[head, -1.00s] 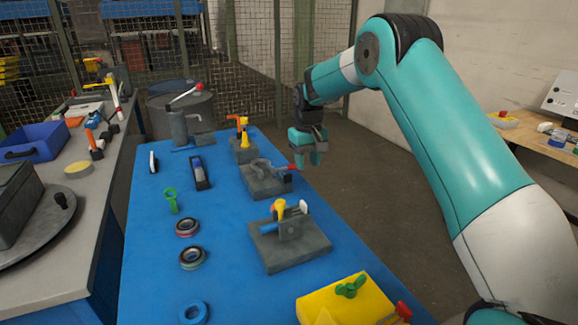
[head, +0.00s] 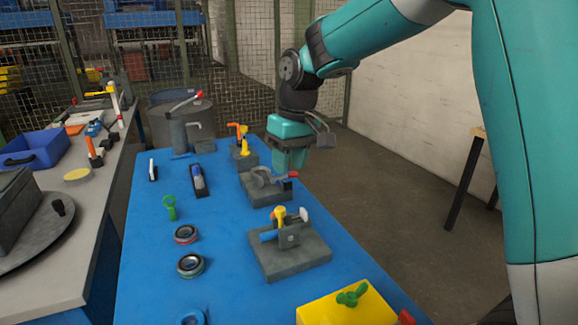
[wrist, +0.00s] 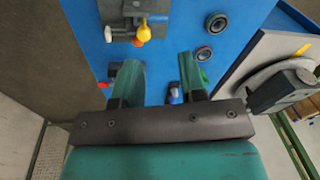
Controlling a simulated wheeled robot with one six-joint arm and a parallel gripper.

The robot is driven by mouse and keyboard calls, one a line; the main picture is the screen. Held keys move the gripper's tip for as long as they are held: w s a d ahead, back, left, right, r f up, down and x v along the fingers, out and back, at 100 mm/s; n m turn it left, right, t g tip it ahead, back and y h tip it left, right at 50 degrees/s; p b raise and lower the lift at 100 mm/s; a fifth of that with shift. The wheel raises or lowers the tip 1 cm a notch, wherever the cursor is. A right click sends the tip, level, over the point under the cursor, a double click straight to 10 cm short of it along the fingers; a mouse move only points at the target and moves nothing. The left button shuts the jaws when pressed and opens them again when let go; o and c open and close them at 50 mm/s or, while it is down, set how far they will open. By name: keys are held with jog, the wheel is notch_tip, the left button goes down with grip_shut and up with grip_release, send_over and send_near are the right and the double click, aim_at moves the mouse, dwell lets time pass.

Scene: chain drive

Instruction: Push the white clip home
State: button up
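A white piece, likely the clip (head: 303,214), shows small at the right side of a grey block fixture (head: 290,258) on the blue table. The fixture also carries a yellow knob (head: 280,213) and a blue rod (head: 269,235). In the wrist view the yellow knob (wrist: 143,34) and a white part (wrist: 108,33) are at the top. How far the clip is seated cannot be told. My gripper (head: 290,162) is farther back, above the red-tipped clamp fixture (head: 265,190). In the wrist view my gripper (wrist: 158,72) has its fingers apart with nothing held between them.
A yellow block with a green wing knob (head: 350,295) is at the near edge. Black rings (head: 190,265) and a green key-like part (head: 171,208) lie to the left. A yellow-and-orange fixture (head: 241,148) stands behind.

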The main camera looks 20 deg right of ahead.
jog(key=shift+n, duration=0.4)
jog(key=shift+s+a+r, duration=0.15)
jog(key=shift+s+a, duration=0.2)
jog(key=shift+s, duration=0.25)
jog(key=shift+s+a+r, duration=0.1)
jog(key=shift+s+a, duration=0.2)
jog(key=shift+s, duration=0.3)
jog(key=shift+s+a+r, duration=0.15)
jog(key=shift+s+a, duration=0.2)
jog(key=shift+s, duration=0.25)
jog(key=m+h+p, duration=0.1)
jog(key=m, duration=0.3)
send_over(304, 210)
notch_tip(304, 210, down, 8)
jog(key=shift+g, duration=0.3)
notch_tip(304, 210, down, 18)
jog(key=p, duration=0.4)
jog(key=shift+r, duration=0.2)
grip_shut()
